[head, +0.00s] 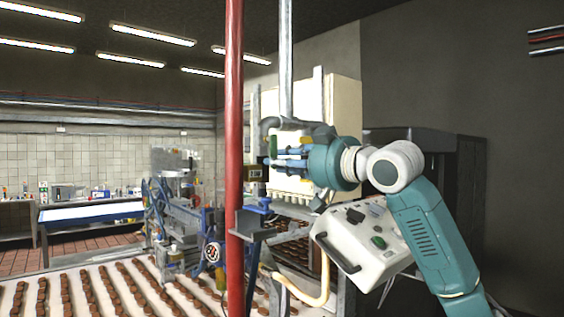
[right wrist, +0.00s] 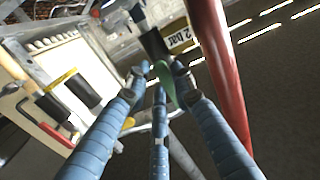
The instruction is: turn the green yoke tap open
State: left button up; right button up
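The green yoke tap handle (right wrist: 165,82) shows in the right wrist view as a green strip between my right gripper's fingertips. A black fitting sits just beyond it. In the head view a small green piece (head: 273,147) shows at the fingertips, left of the blue fingers. My right gripper (right wrist: 160,72) has its blue fingers around the green handle, with the tips close to it. I cannot tell whether they press on it. It also shows in the head view (head: 282,158), beside the pale machine cabinet. My left gripper is not in view.
A red vertical pipe (head: 234,120) stands just left of the gripper, close to the fingers in the right wrist view (right wrist: 212,50). A yellow "2 bar" label (right wrist: 180,36) is beyond the tips. A yellow-handled lever (right wrist: 62,78) is at left. A control box (head: 365,240) hangs below the arm.

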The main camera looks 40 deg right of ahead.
jog(key=o, duration=0.3)
jog(key=shift+s+d, duration=0.1)
jog(key=shift+s, duration=0.05)
jog(key=s, duration=1.1)
jog(key=shift+s+d, duration=0.2)
jog(key=shift+d, duration=0.15)
jog(key=shift+s+d, duration=0.1)
jog(key=shift+s, duration=0.15)
jog(key=shift+w, duration=0.1)
